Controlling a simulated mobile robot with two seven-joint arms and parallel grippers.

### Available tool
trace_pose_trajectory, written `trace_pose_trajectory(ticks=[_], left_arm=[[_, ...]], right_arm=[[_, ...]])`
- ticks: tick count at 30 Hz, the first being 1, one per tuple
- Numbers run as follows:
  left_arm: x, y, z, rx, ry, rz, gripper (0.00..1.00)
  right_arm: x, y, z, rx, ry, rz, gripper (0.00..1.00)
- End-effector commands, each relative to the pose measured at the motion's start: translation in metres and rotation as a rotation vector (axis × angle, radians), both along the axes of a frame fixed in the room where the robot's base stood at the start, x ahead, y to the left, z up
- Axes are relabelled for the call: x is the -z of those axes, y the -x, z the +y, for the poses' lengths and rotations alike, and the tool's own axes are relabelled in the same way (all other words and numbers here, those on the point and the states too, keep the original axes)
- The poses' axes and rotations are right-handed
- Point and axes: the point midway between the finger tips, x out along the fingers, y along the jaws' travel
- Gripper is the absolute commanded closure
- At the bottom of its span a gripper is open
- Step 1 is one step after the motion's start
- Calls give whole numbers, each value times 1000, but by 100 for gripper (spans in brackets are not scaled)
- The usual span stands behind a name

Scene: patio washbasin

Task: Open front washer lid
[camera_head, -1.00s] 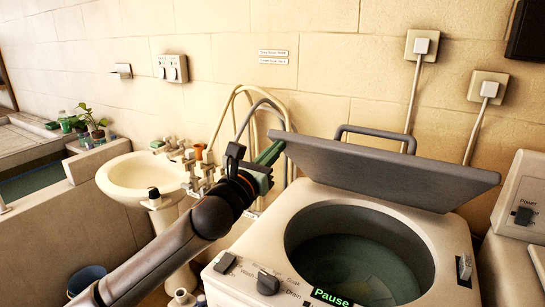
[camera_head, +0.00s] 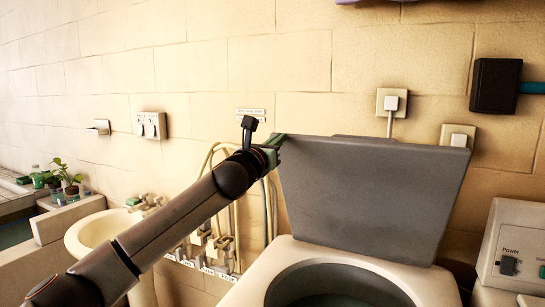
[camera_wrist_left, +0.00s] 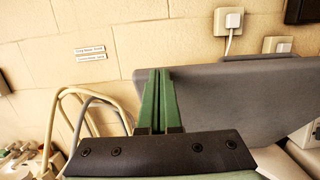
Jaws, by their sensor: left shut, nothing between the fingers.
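The front washer (camera_head: 262,283) stands at the bottom centre-right in the head view, with its round tub opening showing. Its grey lid (camera_head: 365,195) is raised and stands nearly upright behind the opening. My left gripper (camera_head: 277,141) is at the lid's upper left corner, its green fingers shut with nothing between them. In the left wrist view the closed fingers (camera_wrist_left: 155,100) overlap the left edge of the lid (camera_wrist_left: 225,95); whether they touch it I cannot tell. My right gripper is not in view.
A white sink (camera_head: 85,236) with taps and hoses is at the left. A second appliance (camera_head: 510,245) marked Power stands close at the right. The tiled wall with sockets (camera_head: 392,102) is right behind the lid.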

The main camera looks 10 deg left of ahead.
Motion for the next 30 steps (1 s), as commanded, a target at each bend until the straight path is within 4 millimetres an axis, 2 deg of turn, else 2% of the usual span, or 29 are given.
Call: trace_pose_trajectory(ticks=[6,19,23,30], left_arm=[[-9,-6,-1,-3,0,-1,100],[-8,-4,0,-3,0,-1,100],[-6,3,3,-1,0,-2,100],[0,30,11,-1,-1,-3,100]], right_arm=[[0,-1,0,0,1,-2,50],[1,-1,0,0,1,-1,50],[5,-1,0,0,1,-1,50],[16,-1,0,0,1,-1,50]])
